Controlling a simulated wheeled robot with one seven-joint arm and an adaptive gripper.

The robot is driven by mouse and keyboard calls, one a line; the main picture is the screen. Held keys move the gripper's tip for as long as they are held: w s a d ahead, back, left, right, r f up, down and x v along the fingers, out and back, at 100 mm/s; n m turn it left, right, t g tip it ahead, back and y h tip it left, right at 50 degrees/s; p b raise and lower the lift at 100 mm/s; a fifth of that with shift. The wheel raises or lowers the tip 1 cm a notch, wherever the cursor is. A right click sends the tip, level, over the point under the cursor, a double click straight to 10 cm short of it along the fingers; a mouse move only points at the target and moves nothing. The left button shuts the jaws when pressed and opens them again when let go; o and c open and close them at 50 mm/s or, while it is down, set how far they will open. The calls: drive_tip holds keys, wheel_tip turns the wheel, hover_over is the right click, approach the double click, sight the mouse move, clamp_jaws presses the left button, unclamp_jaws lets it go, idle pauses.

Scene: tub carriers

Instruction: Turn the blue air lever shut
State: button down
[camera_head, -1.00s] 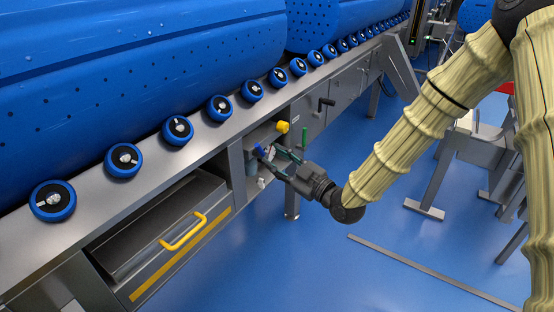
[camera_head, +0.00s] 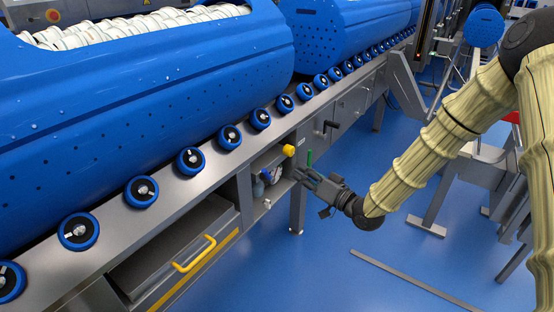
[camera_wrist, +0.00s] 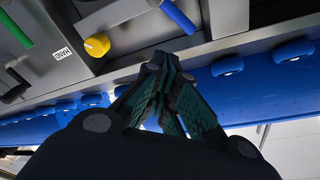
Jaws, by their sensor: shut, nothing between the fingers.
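The blue air lever (camera_wrist: 179,15) shows at the top of the wrist view as a short blue bar, slanted, its upper end cut off by the frame edge. In the head view it is too small and too close to the bay's fittings to make out surely. My gripper (camera_head: 297,172) is just right of the open bay in the machine's side. In the wrist view my gripper (camera_wrist: 166,62) has its fingertips drawn together with nothing between them. The tips appear below the lever, with a visible gap in the picture.
A yellow knob (camera_head: 289,150) and a green lever (camera_head: 309,158) sit near the bay. A black handle (camera_head: 330,126) is farther along. A drawer with a yellow handle (camera_head: 194,254) is at lower left. Blue rollers line the rail above.

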drive_tip(key=w+a+m+b, duration=0.1)
drive_tip(key=w+a+m, duration=0.3)
drive_tip(key=a, duration=0.3)
drive_tip(key=shift+w+f, duration=0.2)
drive_tip(key=shift+f, duration=0.1)
idle(0.8)
idle(0.4)
drive_tip(key=shift+s+a, duration=0.1)
drive_tip(key=shift+s, duration=0.05)
